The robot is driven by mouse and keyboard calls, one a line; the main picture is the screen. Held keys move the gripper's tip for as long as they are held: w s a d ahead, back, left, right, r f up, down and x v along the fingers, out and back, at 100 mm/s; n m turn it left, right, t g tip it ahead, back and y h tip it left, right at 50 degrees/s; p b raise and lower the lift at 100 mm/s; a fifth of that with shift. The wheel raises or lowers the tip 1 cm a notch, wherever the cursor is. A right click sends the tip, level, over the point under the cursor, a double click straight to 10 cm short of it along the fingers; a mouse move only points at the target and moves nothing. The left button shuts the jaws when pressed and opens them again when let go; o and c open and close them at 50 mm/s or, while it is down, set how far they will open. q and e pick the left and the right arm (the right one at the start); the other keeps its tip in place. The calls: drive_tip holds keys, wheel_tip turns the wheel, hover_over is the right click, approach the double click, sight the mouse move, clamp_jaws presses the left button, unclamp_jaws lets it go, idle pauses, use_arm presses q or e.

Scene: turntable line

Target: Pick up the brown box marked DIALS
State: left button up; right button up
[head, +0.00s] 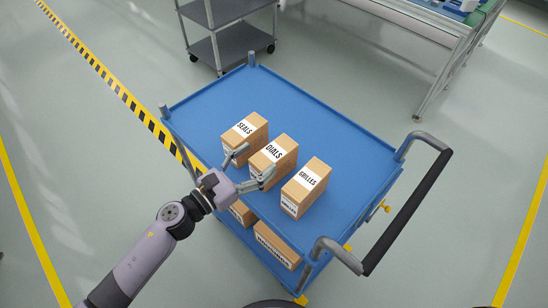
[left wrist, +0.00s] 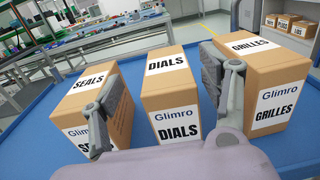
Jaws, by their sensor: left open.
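The brown box marked DIALS (head: 287,158) stands upright on the blue cart's top, in the middle of a row of three. In the left wrist view the DIALS box (left wrist: 170,90) is straight ahead, its top and front labels readable. My left gripper (head: 258,160) is open at the near side of this box. In the left wrist view one finger of the gripper (left wrist: 160,80) is to the left of the box and one to the right, with gaps showing. I cannot tell whether the fingertips reach alongside it. My right gripper is out of view.
The SEALS box (head: 258,138) is close on the left and the GRILLES box (head: 312,185) close on the right. The blue cart (head: 215,100) has raised edges, a handle (head: 410,210) at right and more boxes (head: 277,247) below. Its far top is clear. A grey shelf cart (head: 228,47) stands behind.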

sight(274, 151)
use_arm(q)
drive_tip(key=shift+w+d, duration=0.35)
drive_tip(key=shift+d, duration=0.05)
drive_tip(key=x, duration=0.2)
drive_tip(key=f+p+x, duration=0.1)
drive_tip(key=x, duration=0.1)
drive_tip(key=shift+d+p, duration=0.3)
drive_tip(key=shift+d, duration=0.05)
drive_tip(key=shift+w+d+f, duration=0.1)
drive_tip(key=shift+w+d, duration=0.05)
drive_tip(key=shift+d, duration=0.05)
drive_tip(key=c, duration=1.5)
